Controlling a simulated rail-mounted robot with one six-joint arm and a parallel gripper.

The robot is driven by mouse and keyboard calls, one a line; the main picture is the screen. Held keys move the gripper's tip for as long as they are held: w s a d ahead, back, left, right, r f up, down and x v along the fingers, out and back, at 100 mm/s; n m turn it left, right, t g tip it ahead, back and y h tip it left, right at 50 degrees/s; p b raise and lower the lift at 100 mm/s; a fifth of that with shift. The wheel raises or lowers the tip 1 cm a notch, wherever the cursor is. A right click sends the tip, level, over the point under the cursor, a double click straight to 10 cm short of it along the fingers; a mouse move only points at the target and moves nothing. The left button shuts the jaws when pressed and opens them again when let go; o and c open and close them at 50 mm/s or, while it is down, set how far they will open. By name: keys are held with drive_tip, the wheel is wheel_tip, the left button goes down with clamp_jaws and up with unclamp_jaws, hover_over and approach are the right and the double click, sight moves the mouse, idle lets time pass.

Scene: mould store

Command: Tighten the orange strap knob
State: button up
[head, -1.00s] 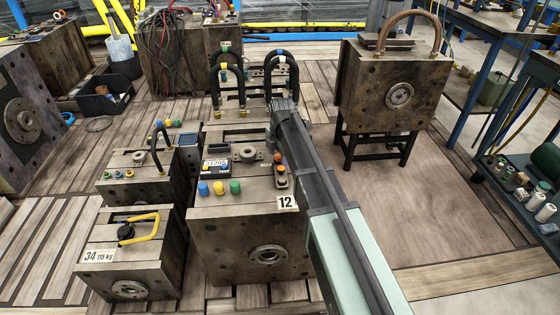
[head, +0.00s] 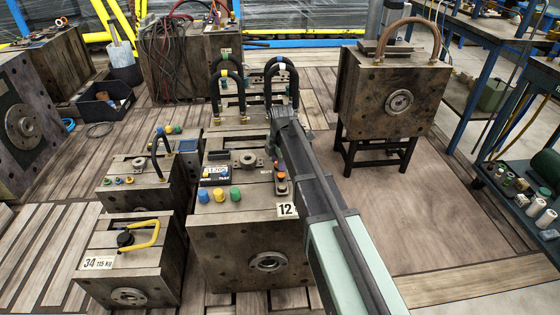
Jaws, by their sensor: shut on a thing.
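The orange strap knob (head: 280,176) is small and sits on a short metal strap near the right edge of the top of the mould labelled 12 (head: 225,240). My gripper (head: 275,156) reaches down to it from above, at the end of my arm, which comes in from the lower right. It is shut on the knob. My wrist and the small size hide most of the fingers and the exact contact.
Blue, yellow and green knobs (head: 219,194) stand on the same mould's front left. Two black hose loops (head: 281,78) rise behind my wrist. The smaller mould labelled 34 (head: 130,265) stands at left. A mould with a brown hose (head: 397,90) stands at right; the floor before it is clear.

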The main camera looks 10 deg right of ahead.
drive_tip(key=m, duration=0.9)
drive_tip(key=shift+m+h, duration=0.3)
drive_tip(key=shift+m, duration=0.1)
drive_tip(key=m, duration=0.4)
drive_tip(key=shift+s+a+m, duration=0.1)
drive_tip(key=shift+m, duration=0.2)
drive_tip(key=m, duration=0.4)
drive_tip(key=shift+m, duration=0.3)
drive_tip(key=m, duration=0.4)
drive_tip(key=shift+a+g, duration=0.1)
drive_tip(key=shift+g, duration=0.3)
drive_tip(key=m, duration=0.8)
drive_tip(key=shift+m, duration=2.2)
